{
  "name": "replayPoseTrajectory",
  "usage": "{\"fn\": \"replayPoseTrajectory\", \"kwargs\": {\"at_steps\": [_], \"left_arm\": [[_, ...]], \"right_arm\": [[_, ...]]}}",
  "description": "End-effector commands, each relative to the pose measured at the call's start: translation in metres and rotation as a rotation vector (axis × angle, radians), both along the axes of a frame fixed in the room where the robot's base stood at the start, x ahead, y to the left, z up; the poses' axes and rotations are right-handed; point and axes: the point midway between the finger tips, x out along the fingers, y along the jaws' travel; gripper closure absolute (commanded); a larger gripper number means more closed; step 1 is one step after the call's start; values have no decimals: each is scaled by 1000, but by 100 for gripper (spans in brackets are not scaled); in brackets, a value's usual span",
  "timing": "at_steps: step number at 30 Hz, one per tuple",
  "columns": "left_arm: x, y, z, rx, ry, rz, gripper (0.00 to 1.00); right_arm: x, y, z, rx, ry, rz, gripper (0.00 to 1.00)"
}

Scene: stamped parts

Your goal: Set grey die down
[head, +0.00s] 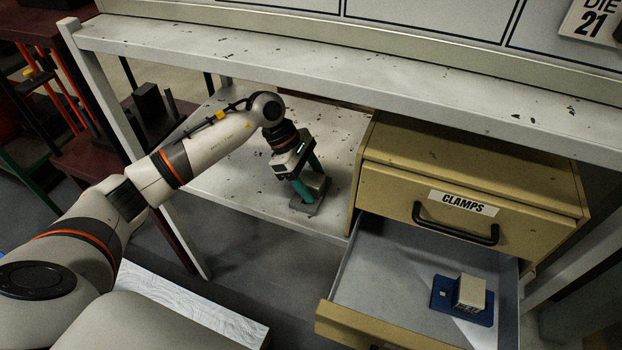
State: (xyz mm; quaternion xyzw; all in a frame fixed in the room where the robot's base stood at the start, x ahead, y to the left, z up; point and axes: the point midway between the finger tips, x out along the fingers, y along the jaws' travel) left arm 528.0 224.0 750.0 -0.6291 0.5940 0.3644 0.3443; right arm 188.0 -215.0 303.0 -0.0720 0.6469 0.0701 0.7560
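The grey die (318,188) is a small stepped block at the lower shelf (240,188), left of the drawer cabinet. My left gripper (311,186) reaches down over it from above, with a teal finger on its near side and another on its far side. The fingers look shut on the die, and the near finger hides part of it. The die's underside looks at or very near the shelf surface; a small gap cannot be ruled out. My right gripper is not in view.
The tan cabinet (476,170) labelled CLAMPS stands right of the die. Its lower drawer (385,265) is open and holds a blue part with a beige block (463,297). The lower shelf is clear left of the die.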

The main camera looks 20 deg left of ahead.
Motion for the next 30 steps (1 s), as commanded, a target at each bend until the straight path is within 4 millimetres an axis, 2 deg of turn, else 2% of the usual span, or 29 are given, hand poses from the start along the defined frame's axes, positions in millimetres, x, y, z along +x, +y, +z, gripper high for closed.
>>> {"fn": "replayPoseTrajectory", "kwargs": {"at_steps": [5,9,18,30], "left_arm": [[0,0,2,0,0,0,38],[0,12,21,3,-4,2,38],[-1,34,60,1,-2,1,38],[-2,37,67,0,0,0,38]], "right_arm": [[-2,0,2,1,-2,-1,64],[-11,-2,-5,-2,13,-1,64],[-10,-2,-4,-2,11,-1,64],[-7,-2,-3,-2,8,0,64]]}}
